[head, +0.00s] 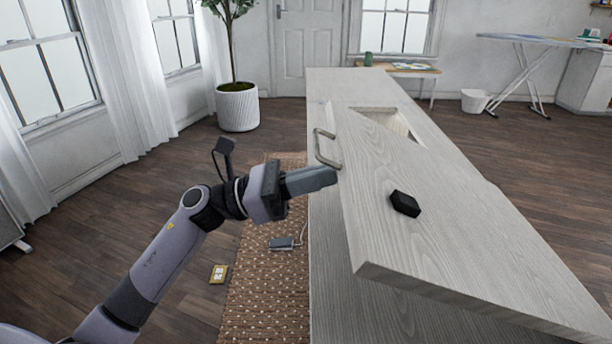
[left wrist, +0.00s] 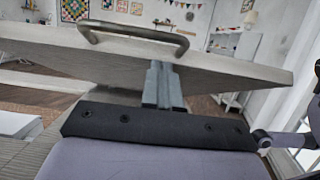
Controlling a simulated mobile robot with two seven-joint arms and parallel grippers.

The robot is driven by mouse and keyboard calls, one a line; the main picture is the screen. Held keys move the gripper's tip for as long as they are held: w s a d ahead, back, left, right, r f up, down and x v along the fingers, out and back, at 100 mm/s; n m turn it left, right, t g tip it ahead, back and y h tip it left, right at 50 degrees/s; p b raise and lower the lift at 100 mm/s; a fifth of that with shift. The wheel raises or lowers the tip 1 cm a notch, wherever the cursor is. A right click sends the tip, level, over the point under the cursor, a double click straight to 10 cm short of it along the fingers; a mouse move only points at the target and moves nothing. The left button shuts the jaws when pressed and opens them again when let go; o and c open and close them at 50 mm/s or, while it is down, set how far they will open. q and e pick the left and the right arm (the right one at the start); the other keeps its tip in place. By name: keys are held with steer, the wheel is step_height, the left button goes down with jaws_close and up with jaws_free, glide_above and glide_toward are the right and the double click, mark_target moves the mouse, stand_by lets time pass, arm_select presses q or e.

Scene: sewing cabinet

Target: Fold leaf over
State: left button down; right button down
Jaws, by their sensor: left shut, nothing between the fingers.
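The pale wood-grain leaf (head: 437,230) is tilted over the sewing cabinet (head: 335,88), its left edge raised. A metal bar handle (head: 326,149) is fixed along that left edge. A small black block (head: 405,203) rests on the leaf's face. My left gripper (head: 326,178) is shut and empty at the leaf's left edge, just below the handle in the picture. In the left wrist view the fingers (left wrist: 160,75) reach to the leaf's edge (left wrist: 235,72), below the handle (left wrist: 130,32); whether they touch is unclear. My right gripper is out of view.
A potted plant (head: 237,107) stands farther back. The wooden floor at left is mostly clear.

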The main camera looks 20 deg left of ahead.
arm_select(q)
steer(key=shift+w+d+r+p, duration=0.1)
steer(key=shift+d+r+p, duration=0.15)
steer(key=shift+r, duration=0.25)
steer(key=shift+d+r+p, duration=0.15)
steer(key=shift+r+p, duration=0.15)
steer(key=shift+r, duration=0.2)
steer(key=shift+w+d+r+y+p, duration=0.1)
steer(key=shift+d+r+y+p, duration=0.1)
steer(key=shift+r+y+p, duration=0.15)
steer(key=shift+f, duration=0.1)
